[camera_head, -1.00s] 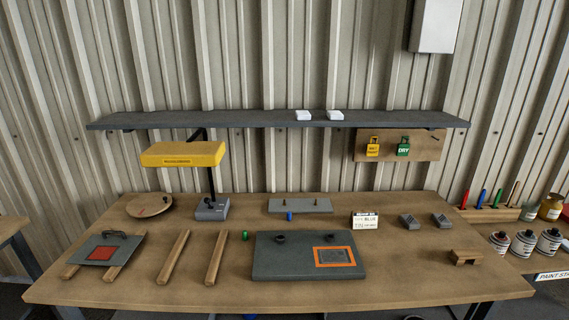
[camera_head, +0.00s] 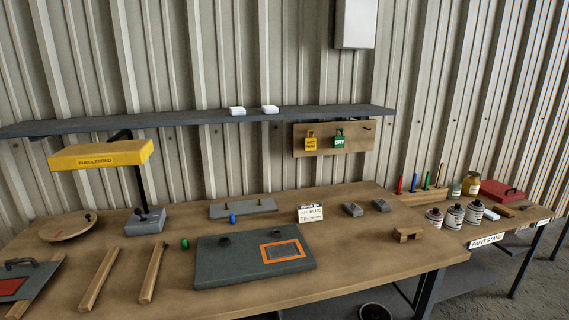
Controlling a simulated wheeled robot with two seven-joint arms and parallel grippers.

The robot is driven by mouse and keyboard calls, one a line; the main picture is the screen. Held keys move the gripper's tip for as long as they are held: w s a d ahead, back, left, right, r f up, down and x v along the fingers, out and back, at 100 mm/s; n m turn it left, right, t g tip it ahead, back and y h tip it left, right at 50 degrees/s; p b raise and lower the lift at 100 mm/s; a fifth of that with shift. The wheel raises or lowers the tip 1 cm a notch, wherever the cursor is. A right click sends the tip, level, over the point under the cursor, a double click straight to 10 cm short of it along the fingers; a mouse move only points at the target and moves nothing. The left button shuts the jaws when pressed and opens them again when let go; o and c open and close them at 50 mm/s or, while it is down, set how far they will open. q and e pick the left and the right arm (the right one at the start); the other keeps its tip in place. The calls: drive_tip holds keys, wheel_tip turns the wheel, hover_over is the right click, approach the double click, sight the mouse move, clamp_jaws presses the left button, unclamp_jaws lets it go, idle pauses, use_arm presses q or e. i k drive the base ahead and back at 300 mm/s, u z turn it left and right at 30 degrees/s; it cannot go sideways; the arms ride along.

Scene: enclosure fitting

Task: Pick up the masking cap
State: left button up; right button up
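Two small plug-like pieces that could be masking caps stand on the wooden workbench (camera_head: 350,261). The blue one (camera_head: 232,218) is at the front edge of a flat grey plate (camera_head: 243,208). The green one (camera_head: 185,244) is left of a larger dark grey panel (camera_head: 230,273). That panel has an orange-framed rectangle (camera_head: 282,251) and small dark round pieces (camera_head: 264,237) on top. I cannot tell which piece is the masking cap. Neither of my grippers is in view.
A yellow lamp (camera_head: 100,155) stands at the back left, near a round wooden disc (camera_head: 68,226). Wooden bars (camera_head: 152,273) lie left of the panel. A printed card (camera_head: 311,213) and grey blocks (camera_head: 353,209) are at the back. A paint stand with cans (camera_head: 454,217) adjoins at right.

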sight(184, 242)
drive_tip(key=k, duration=1.3)
drive_tip(key=z, duration=0.65)
drive_tip(key=i, duration=0.6)
drive_tip(key=z, duration=0.5)
drive_tip(key=i, duration=0.8)
drive_tip(key=u, duration=0.9)
drive_tip(key=i, duration=0.45)
drive_tip(key=u, duration=0.5)
